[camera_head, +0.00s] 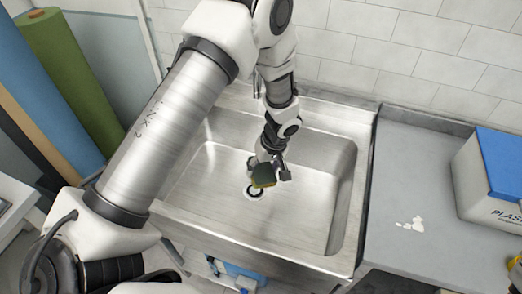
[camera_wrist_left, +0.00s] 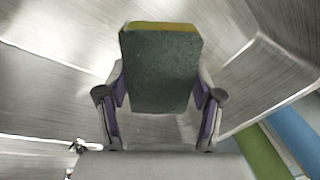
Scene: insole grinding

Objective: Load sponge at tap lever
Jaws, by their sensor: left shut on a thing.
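A sponge with a dark green face and a yellow layer (camera_head: 264,177) is held in my left gripper (camera_head: 268,166) over the sink basin, near the drain. In the left wrist view the sponge (camera_wrist_left: 160,70) sits upright between the two fingers of the left gripper (camera_wrist_left: 160,97), which touch it on both sides. The metal sink (camera_head: 310,212) lies below and around the gripper. In the head view my left arm hides part of the sink's back edge, and I cannot make out the tap lever clearly. My right gripper is not in view.
A grey counter (camera_head: 410,180) to the right has small white scraps (camera_head: 410,223) and a white box with a blue lid (camera_head: 490,175). Rolls of coloured material (camera_head: 70,80) stand at the left. A tiled wall (camera_head: 400,50) is behind the sink.

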